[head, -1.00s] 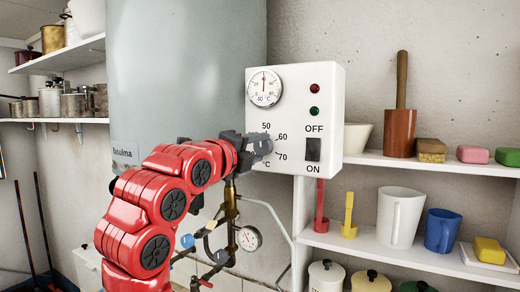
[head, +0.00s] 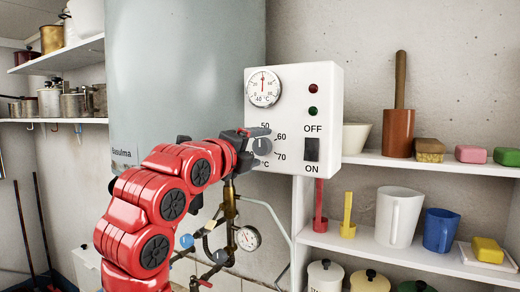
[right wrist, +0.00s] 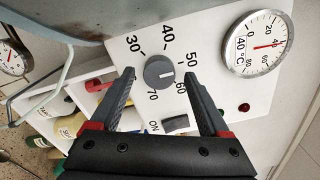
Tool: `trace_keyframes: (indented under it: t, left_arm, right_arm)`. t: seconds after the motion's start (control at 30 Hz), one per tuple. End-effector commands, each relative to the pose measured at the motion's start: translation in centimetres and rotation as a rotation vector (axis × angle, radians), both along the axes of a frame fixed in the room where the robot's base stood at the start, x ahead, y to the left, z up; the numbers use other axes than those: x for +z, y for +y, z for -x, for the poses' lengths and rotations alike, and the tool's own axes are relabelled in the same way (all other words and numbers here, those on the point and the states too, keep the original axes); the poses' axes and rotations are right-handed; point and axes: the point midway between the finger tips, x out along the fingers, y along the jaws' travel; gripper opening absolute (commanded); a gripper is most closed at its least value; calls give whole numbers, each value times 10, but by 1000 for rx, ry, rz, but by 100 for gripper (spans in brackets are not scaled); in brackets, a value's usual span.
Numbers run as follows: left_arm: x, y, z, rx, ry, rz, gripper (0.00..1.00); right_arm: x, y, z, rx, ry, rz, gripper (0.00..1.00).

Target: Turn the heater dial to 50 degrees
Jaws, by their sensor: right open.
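The heater dial (head: 262,147) is a round grey knob on the white control box (head: 325,90), with numbers around it including 50, 60 and 70. In the right wrist view the dial (right wrist: 159,72) shows a pale line pointing right, toward the 50 and 60 side; its exact reading is hard to tell. My right gripper (head: 256,141) is open at the dial. In the wrist view its fingers (right wrist: 159,76) stand on either side of the knob with visible gaps. My left gripper is not in view.
A round temperature gauge (head: 264,86), red and green lamps and a black ON/OFF switch (head: 312,149) share the box. The grey boiler tank (head: 185,70) is behind my arm. Pipes with a small gauge (head: 248,238) run below. Shelves with mugs stand right.

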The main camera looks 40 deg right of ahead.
Motion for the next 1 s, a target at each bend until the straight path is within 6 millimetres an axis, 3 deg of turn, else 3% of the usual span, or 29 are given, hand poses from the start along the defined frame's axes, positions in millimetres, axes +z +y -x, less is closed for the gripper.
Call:
trace_keyframes:
  t: [0.13, 0.27, 0.7, 1.0]
  left_arm:
    - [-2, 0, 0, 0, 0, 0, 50]
    - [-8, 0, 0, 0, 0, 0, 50]
    - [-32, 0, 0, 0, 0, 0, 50]
    - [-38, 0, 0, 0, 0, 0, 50]
  right_arm:
    - [0, 4, 0, 2, 0, 1, 80]
    - [-2, 20, 4, 7, -2, 0, 80]
    - [-2, 127, 37, 7, -1, -2, 80]
    - [0, 163, 48, 1, 0, -1, 80]
